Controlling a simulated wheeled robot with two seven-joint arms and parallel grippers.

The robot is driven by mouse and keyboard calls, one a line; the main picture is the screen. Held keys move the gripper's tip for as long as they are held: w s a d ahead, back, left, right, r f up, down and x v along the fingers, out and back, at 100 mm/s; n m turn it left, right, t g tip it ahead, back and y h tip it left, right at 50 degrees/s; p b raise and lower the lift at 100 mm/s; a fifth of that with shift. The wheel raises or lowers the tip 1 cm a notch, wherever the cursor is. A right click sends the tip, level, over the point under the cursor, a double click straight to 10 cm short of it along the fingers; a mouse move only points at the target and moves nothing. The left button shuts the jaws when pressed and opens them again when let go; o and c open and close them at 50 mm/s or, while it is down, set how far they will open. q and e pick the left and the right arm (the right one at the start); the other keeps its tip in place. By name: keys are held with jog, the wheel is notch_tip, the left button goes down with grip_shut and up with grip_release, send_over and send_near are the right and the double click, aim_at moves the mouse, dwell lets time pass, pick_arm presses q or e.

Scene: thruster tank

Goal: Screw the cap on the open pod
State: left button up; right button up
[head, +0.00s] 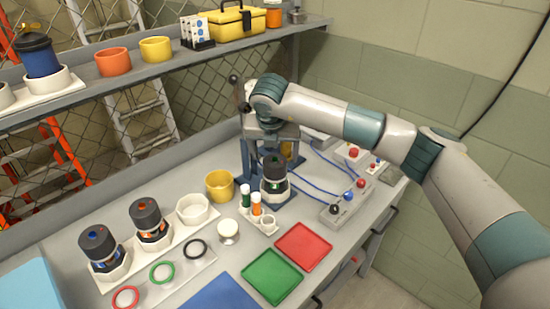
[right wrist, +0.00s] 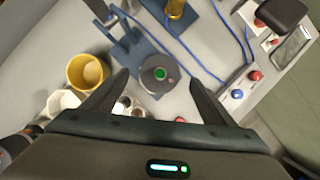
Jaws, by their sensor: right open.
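A dark grey pod (head: 274,176) with a green mark stands in a white holder on the blue fixture. In the right wrist view its round grey top (right wrist: 160,74) shows a green centre; I cannot tell whether this is a cap. My right gripper (right wrist: 157,78) is open and empty above it, one finger to each side in the picture. In the head view the right gripper (head: 275,146) is partly hidden by its own wrist. Two more dark-topped pods, one blue-marked (head: 101,246) and one orange-marked (head: 149,219), stand at left. My left gripper is out of view.
A yellow cup (head: 219,186) and an empty white holder (head: 193,209) stand left of the fixture. A rack (head: 262,224) holds green and orange vials. Red (head: 303,247) and green (head: 271,279) trays lie in front. Blue cables (head: 318,187) run to a box at right.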

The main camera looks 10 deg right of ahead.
aim_at(275, 160)
jog(key=p+x, duration=0.1)
jog(key=x, duration=0.2)
jog(key=shift+w+f, duration=0.1)
jog(key=shift+f, duration=0.15)
jog(key=shift+x, duration=0.9)
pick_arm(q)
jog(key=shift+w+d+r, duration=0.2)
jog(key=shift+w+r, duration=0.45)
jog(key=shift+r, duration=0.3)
pick_arm(e)
jog(key=shift+c, duration=0.9)
jog(key=c, duration=0.9)
jog(key=shift+o, duration=1.3)
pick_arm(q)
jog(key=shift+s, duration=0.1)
pick_arm(e)
jog(key=shift+c, duration=1.3)
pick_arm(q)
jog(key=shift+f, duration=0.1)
